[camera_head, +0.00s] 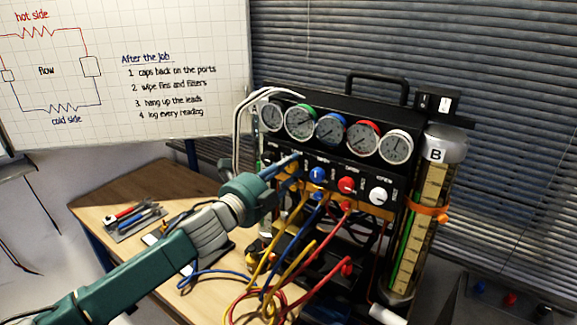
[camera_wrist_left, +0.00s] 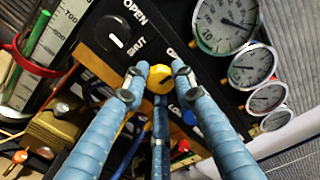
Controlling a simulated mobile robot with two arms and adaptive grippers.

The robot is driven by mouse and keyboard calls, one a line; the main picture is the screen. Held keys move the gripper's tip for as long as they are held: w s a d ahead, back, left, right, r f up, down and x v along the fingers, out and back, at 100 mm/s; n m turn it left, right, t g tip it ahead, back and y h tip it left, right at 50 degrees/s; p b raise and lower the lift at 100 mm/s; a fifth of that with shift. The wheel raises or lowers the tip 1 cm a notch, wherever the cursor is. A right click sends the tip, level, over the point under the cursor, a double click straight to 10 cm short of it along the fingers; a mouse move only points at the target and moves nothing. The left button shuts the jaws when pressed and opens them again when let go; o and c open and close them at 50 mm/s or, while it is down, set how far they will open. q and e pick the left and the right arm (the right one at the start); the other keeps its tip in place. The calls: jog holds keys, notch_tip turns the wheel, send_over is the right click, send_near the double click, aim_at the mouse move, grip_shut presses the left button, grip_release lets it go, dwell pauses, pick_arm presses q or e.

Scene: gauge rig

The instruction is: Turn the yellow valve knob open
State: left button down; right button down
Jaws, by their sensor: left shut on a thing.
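The yellow valve knob (camera_wrist_left: 160,76) sits on the black panel of the gauge rig in the left wrist view. My left gripper (camera_wrist_left: 157,82) is shut on it, with blue fingers at its sides. In the head view my left gripper (camera_head: 294,160) reaches the rig's panel from the left and hides the yellow knob. A blue knob (camera_head: 317,174), a red knob (camera_head: 347,185) and a white knob (camera_head: 380,194) sit to its right. A black knob (camera_wrist_left: 118,36) with OPEN and SHUT marks beside it is in the wrist view. My right gripper is out of view.
Several round gauges (camera_head: 332,128) line the rig above the knobs. Yellow, blue and red hoses (camera_head: 300,262) hang below it onto the wooden table (camera_head: 120,192). A clear cylinder (camera_head: 412,235) stands at the right. Tools on a tray (camera_head: 135,219) lie at the left.

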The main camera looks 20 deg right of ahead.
pick_arm(q)
jog(key=shift+w+a+r, duration=0.1)
jog(key=shift+w+r, duration=0.05)
jog(key=shift+r, duration=0.1)
dwell(0.3)
jog(key=c, duration=1.5)
grip_release()
jog(key=shift+o, duration=0.5)
jog(key=shift+f, duration=0.15)
jog(key=shift+a, duration=0.1)
jog(key=v, duration=1.2)
jog(key=shift+f+n, duration=0.1)
jog(key=shift+n, duration=0.2)
